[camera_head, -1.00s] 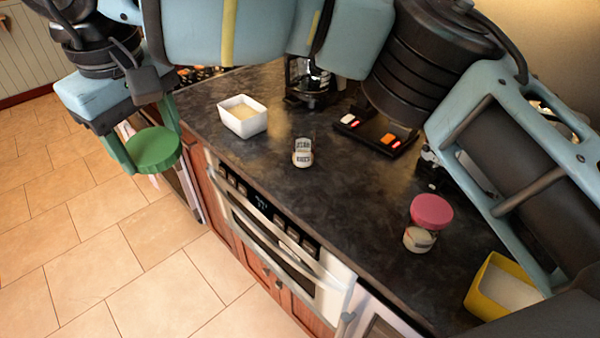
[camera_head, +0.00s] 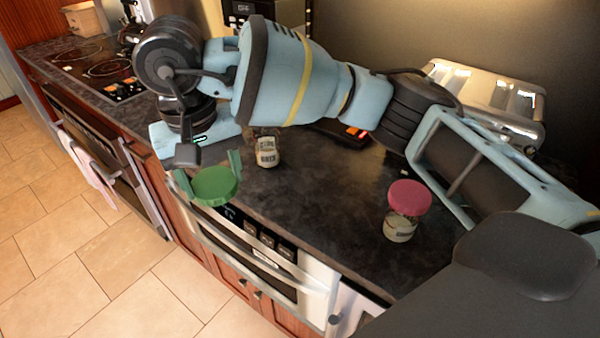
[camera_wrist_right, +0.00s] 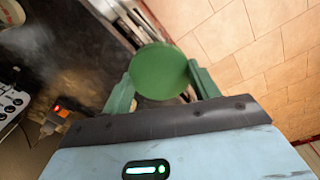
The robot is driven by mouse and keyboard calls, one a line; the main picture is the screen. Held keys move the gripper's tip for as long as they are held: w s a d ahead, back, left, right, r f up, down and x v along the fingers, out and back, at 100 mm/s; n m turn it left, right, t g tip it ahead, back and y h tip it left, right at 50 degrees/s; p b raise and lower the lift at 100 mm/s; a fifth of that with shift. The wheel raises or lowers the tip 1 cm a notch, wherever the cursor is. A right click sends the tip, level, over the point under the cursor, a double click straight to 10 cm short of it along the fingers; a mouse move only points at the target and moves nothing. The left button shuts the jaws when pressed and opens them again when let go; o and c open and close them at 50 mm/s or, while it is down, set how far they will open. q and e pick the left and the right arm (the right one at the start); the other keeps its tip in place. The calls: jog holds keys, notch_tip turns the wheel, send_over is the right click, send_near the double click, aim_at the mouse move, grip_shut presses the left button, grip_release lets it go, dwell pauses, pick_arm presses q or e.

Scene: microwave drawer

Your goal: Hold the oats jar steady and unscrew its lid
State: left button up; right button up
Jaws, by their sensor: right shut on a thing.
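My right gripper (camera_head: 207,172) reaches in from the right of the head view. Its green fingers are shut on a round green lid (camera_head: 215,187), held in the air just off the counter's front edge. The lid also shows in the right wrist view (camera_wrist_right: 159,71), between the fingers. A small labelled jar (camera_head: 267,152) stands on the counter, to the right of the lid and apart from it. Another jar (camera_head: 399,230) with a pink lid (camera_head: 409,197) stands further right. I cannot read either label, so I cannot tell which is the oats jar. My left gripper is out of view.
The dark counter (camera_head: 310,200) is clear between the two jars. An oven front (camera_head: 262,250) with a handle lies below the counter edge. A stovetop (camera_head: 100,68) is at the far left. A metal appliance (camera_head: 490,95) stands at the back right.

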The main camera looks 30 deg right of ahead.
jog(key=s+d+f+m, duration=0.1)
jog(key=d+f+m, duration=0.1)
jog(key=d, duration=0.3)
jog(key=s+d+f+m+b, duration=0.1)
jog(key=d+f+m, duration=0.2)
jog(key=d+f, duration=0.1)
jog(key=s+d+f+m, duration=0.2)
jog(key=d+m, duration=0.1)
jog(key=d, duration=0.3)
jog(key=shift+d+f+b, duration=0.1)
jog(key=shift+f+b, duration=0.3)
jog(key=w+d, duration=0.6)
jog(key=w, duration=0.1)
jog(key=w+d+f, duration=0.1)
jog(key=w+d, duration=0.2)
jog(key=shift+w+d+f+p, duration=0.1)
jog(key=shift+w+d+p, duration=0.05)
jog(key=shift+p, duration=0.25)
jog(key=shift+w+d+f, duration=0.1)
jog(key=shift+w+d, duration=0.3)
jog(key=shift+w, duration=0.05)
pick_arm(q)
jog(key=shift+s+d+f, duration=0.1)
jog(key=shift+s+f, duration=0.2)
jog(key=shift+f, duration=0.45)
pick_arm(e)
jog(key=shift+w+d, duration=0.1)
